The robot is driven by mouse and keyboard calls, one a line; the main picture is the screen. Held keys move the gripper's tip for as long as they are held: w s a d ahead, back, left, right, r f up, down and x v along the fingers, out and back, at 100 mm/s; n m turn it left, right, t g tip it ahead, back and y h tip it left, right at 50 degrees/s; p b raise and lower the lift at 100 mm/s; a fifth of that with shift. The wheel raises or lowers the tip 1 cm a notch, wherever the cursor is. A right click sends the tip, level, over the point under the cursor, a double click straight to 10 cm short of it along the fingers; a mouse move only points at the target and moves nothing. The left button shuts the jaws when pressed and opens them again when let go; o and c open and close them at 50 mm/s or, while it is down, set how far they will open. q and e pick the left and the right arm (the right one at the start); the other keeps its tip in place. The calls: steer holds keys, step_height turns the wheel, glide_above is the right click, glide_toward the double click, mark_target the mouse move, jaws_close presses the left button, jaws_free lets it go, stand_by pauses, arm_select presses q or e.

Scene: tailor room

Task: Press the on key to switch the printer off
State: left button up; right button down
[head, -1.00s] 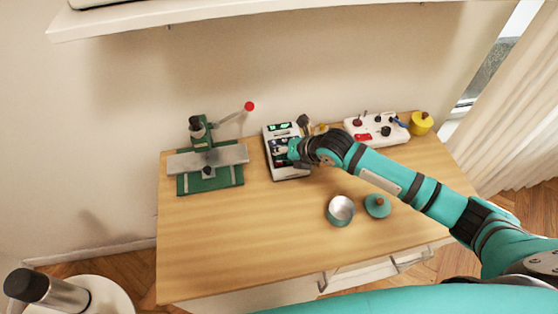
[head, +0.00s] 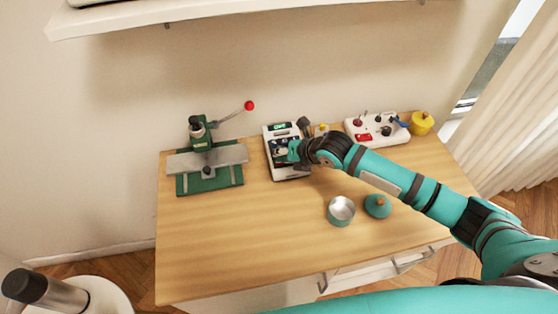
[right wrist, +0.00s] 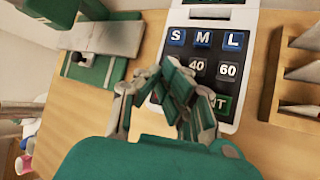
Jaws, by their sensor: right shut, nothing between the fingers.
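The printer (head: 301,176) is a white box with a small green-lit display (head: 281,127), standing towards the back of the wooden table. In the right wrist view, its dark keypad (right wrist: 217,53) shows blue S, M and L keys, grey 40 and 60 keys and a green key ending in "NT" (right wrist: 223,103). My right gripper (head: 289,150) is shut and empty, over the printer's keys. In the right wrist view its fingertips (right wrist: 164,72) cover the left and lower keypad; no on key is readable, and contact cannot be told. My left gripper is out of view.
A green press (head: 208,158) with a red-knobbed lever stands left of the printer. A white control board (head: 377,131) and a yellow pot (head: 421,123) stand at back right. An open teal tin (head: 341,211) and its lid (head: 378,206) lie in front. The table's front left is clear.

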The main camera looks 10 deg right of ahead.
steer(key=shift+r+p, duration=0.8)
steer(key=shift+r, duration=0.05)
steer(key=shift+r, duration=0.1)
step_height(320, 180, up, 5)
steer(key=p, duration=0.4)
steer(key=shift+p, duration=0.3)
steer(key=shift+s+f, duration=0.1)
steer(key=shift+f, duration=0.1)
